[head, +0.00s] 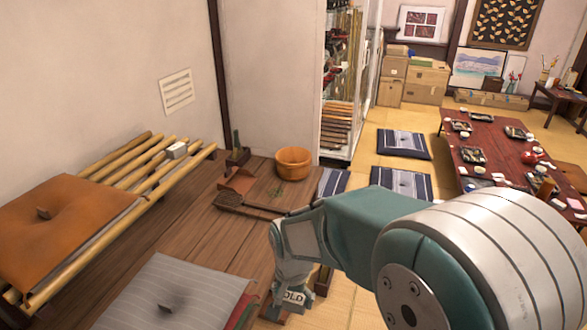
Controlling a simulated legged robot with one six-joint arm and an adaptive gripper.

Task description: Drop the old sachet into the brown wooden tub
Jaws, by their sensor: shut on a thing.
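The brown wooden tub (293,168) stands upright at the back right of the dark plank floor, with its open top showing. My gripper (287,301) points down at the lower middle of the head view. It is shut on the old sachet (294,297), a small pale thing with "OLD" printed on it. The sachet is partly hidden by the fingers. My gripper and the sachet are nearer to the camera than the tub and apart from it. My forearm stretches in from the right.
A broom-like tool (250,207) lies between my gripper and the tub. A reddish-brown dustpan-like thing (236,181) is left of the tub. A bamboo rack (150,167) holds a small pale box (175,151). A grey striped cushion (178,290) lies front left.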

